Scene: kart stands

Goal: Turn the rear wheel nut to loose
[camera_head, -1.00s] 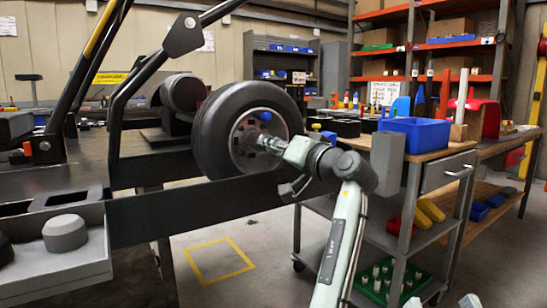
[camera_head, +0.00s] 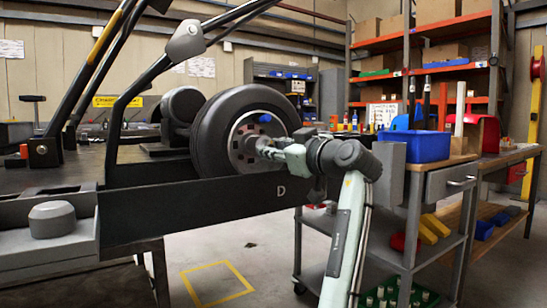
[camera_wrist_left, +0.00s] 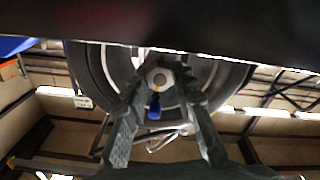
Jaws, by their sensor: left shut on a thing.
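The black rear wheel (camera_head: 212,140) stands upright on the kart, its grey hub facing my arm. It also shows in the left wrist view (camera_wrist_left: 88,70). My left gripper (camera_head: 268,152) is at the hub centre, its arm coming up from below right. In the left wrist view, the two fingers (camera_wrist_left: 159,88) close around the pale, round-faced wheel nut (camera_wrist_left: 159,77) from both sides. In the head view the gripper largely hides the nut. A blue knob (camera_head: 265,118) sits on the hub above the gripper. My right gripper is not in view.
A dark kart side panel marked D (camera_head: 200,212) runs below the wheel. A workbench with a blue bin (camera_head: 420,146) stands right of my arm. Orange shelving (camera_head: 440,70) is behind. The floor has a yellow marked square (camera_head: 218,283).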

